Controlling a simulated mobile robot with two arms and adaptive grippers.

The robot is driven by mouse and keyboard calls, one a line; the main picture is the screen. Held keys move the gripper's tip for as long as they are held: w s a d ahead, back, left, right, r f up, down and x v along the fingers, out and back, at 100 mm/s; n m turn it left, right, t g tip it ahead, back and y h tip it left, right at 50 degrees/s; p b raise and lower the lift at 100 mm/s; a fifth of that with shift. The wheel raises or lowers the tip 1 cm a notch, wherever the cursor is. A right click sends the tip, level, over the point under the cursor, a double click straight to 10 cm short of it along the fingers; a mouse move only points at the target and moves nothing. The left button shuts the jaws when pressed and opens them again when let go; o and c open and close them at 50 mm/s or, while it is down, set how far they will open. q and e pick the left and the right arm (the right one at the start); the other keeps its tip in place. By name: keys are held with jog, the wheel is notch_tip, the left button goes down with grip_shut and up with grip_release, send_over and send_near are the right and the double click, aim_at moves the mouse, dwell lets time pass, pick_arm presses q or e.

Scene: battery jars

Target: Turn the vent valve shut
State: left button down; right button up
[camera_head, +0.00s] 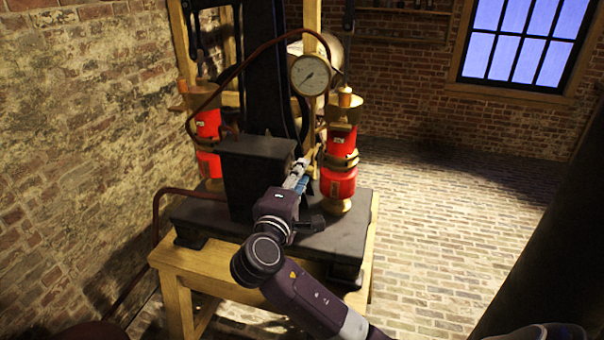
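The vent valve cannot be made out for certain; my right gripper and wrist cover part of the machine's front. My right gripper (298,172) reaches in from the lower right. Its fingers point away from me, just right of the black box (256,172) and left of the right red jar (339,165). The fingers are small and seen from behind, so I cannot tell whether they are open or touching anything. My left gripper is not in view.
The machine's dark base (335,238) sits on a wooden stand (205,262). A round gauge (310,75) hangs above, and another red jar (208,124) stands at left. A brick wall (75,130) is close at left. The brick floor (440,235) at right is clear.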

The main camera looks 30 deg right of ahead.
jog(key=v, duration=1.1)
